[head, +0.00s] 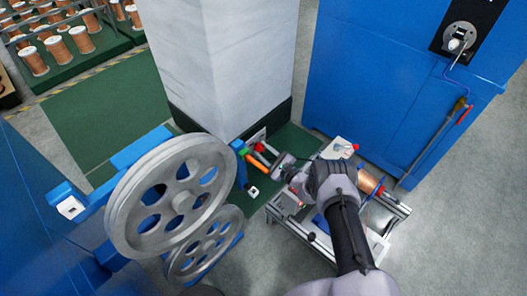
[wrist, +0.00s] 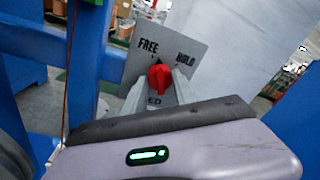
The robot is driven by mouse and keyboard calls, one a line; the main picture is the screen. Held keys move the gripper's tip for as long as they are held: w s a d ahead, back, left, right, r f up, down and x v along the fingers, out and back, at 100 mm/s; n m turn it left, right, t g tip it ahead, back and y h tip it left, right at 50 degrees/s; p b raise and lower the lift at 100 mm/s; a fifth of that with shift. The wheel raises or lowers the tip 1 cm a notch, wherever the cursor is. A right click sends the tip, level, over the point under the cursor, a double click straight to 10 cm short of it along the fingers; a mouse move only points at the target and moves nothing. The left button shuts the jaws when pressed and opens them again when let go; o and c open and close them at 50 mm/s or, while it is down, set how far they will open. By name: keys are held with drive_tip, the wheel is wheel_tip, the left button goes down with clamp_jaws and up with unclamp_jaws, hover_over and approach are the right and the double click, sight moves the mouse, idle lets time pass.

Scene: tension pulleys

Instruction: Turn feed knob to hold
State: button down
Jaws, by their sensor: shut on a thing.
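The red feed knob (wrist: 159,79) sits on a grey label plate (wrist: 190,55) in the wrist view. The plate reads FREE at upper left and HOLD at upper right; lettering below the knob is partly hidden. The knob's narrow top points roughly upward, between the two words. My gripper (wrist: 158,85) has one grey finger on each side of the knob and is shut on it. In the head view my gripper (head: 278,165) is by the foot of the pale column; the knob cannot be clearly made out there.
Large grey pulley wheels (head: 172,195) on a blue frame stand left of my arm. A pale column (head: 232,60) rises behind my gripper. A small bench with a copper spool (head: 368,184) is at right, before a blue cabinet (head: 385,70). Grey floor is open at lower right.

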drive_tip(key=m, duration=0.6)
drive_tip(key=shift+g, duration=0.4)
drive_tip(key=m, duration=0.5)
drive_tip(key=shift+m+g, duration=0.3)
drive_tip(key=shift+g, duration=0.1)
drive_tip(key=c, duration=1)
unclamp_jaws()
drive_tip(key=shift+r, duration=0.1)
drive_tip(key=p+v, duration=0.6)
drive_tip(key=v, duration=1.1)
drive_tip(key=shift+d+f, duration=0.3)
